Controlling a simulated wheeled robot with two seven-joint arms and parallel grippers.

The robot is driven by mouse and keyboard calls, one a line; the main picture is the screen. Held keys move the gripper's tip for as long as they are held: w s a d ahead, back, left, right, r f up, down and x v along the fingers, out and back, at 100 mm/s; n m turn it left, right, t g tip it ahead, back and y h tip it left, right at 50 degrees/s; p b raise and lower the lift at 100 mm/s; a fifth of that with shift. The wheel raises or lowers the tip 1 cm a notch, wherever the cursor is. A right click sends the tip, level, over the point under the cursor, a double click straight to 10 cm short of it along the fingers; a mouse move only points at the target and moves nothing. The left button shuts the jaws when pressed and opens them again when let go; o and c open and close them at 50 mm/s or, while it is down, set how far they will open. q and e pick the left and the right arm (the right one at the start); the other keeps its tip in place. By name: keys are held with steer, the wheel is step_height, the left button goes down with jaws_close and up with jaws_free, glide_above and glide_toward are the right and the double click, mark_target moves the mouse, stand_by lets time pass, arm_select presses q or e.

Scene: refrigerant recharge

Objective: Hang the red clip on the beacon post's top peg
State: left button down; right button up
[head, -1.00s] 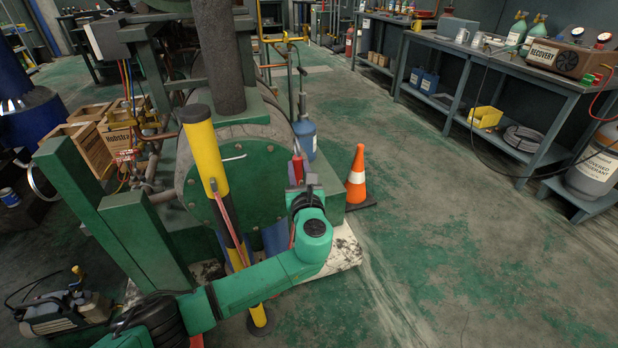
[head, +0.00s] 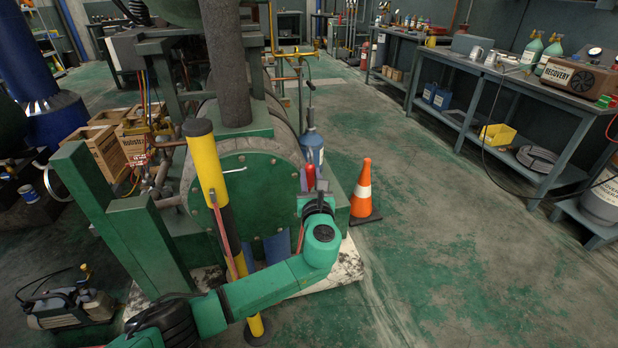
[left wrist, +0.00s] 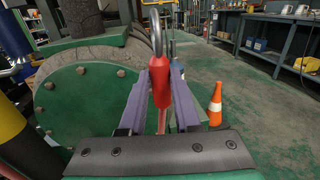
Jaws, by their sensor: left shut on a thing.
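The red clip (head: 311,177) is held upright between the fingers of my left gripper (head: 307,180). In the left wrist view, the clip (left wrist: 160,88) sits between the two purple-grey fingers (left wrist: 160,85), with a metal loop rising above its red body. The beacon post (head: 208,165) is a yellow and black column left of the gripper, with clear space between them. A thin pale peg (head: 236,170) sticks out to the right near its upper part. The post's yellow and black side also shows at the left wrist view's left edge (left wrist: 20,130). My right gripper is out of view.
A large green machine with a round bolted cover (head: 262,195) stands behind the post and gripper. An orange cone (head: 363,190) and a blue cylinder (head: 312,148) stand nearby. A workbench (head: 530,85) runs along the right.

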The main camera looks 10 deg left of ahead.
arm_select(q)
steer(key=w+d+b, duration=0.3)
steer(key=d+b, duration=0.1)
steer(key=d, duration=0.4)
steer(key=shift+w, duration=0.15)
stand_by(0.4)
